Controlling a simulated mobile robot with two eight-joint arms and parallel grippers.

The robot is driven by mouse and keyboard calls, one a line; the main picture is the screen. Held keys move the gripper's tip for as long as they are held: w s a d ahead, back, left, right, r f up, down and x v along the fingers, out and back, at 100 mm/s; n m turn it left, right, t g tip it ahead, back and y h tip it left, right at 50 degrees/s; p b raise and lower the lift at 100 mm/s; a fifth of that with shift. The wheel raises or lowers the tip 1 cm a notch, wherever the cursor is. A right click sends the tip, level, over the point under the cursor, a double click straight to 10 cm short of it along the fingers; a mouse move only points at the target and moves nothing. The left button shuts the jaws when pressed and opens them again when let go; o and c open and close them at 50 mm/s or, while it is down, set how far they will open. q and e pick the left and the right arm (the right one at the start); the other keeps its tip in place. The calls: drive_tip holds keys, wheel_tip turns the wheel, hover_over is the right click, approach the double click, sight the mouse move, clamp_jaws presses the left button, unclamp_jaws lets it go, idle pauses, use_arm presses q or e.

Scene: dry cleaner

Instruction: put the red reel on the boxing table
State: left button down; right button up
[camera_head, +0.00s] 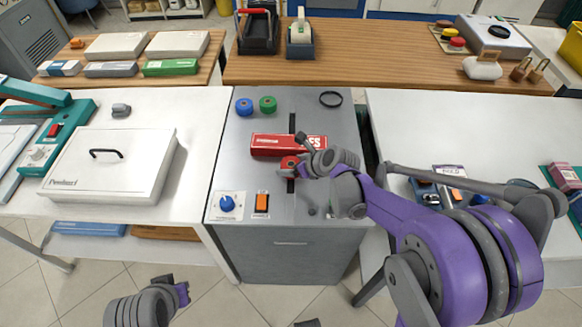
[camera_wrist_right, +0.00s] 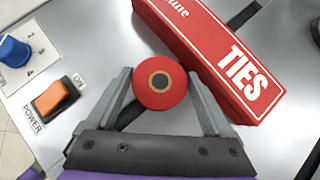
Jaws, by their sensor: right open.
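The red reel (camera_head: 288,162) sits on the grey-topped cabinet (camera_head: 232,150), just in front of a red TIES box (camera_head: 276,144). My right gripper (camera_head: 296,166) is low over that top, at the reel. In the right wrist view the red reel (camera_wrist_right: 158,83) lies between the two spread fingers of the gripper (camera_wrist_right: 159,76), with a gap on each side. My left gripper (camera_head: 181,291) is at the lower left, over the floor, away from the tables; its jaws are too small to read. No label shows which surface is the boxing table.
Blue and green reels (camera_head: 256,104) and a black ring (camera_head: 330,99) lie at the back of the cabinet top. A blue knob (camera_head: 227,203) and orange power switch (camera_head: 262,203) are at its front. A wooden table (camera_head: 380,62) stands behind, with clear middle space.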

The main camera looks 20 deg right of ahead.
sight(292, 165)
drive_tip(key=shift+c, duration=0.2)
drive_tip(key=c, duration=1.1)
wheel_tip(292, 165, up, 10)
drive_tip(key=shift+f+p, duration=0.25)
drive_tip(key=shift+p, duration=0.5)
drive_tip(key=shift+c, duration=0.2)
drive_tip(key=d+r+p, duration=0.1)
drive_tip(key=w+r+m+h+p, duration=0.1)
drive_tip(key=d+r+m+p, duration=0.1)
drive_tip(key=p, duration=0.1)
drive_tip(key=shift+w+d+r+t+h, duration=0.2)
drive_tip(key=shift+d+r+t+h, duration=0.1)
drive_tip(key=shift+d, duration=0.05)
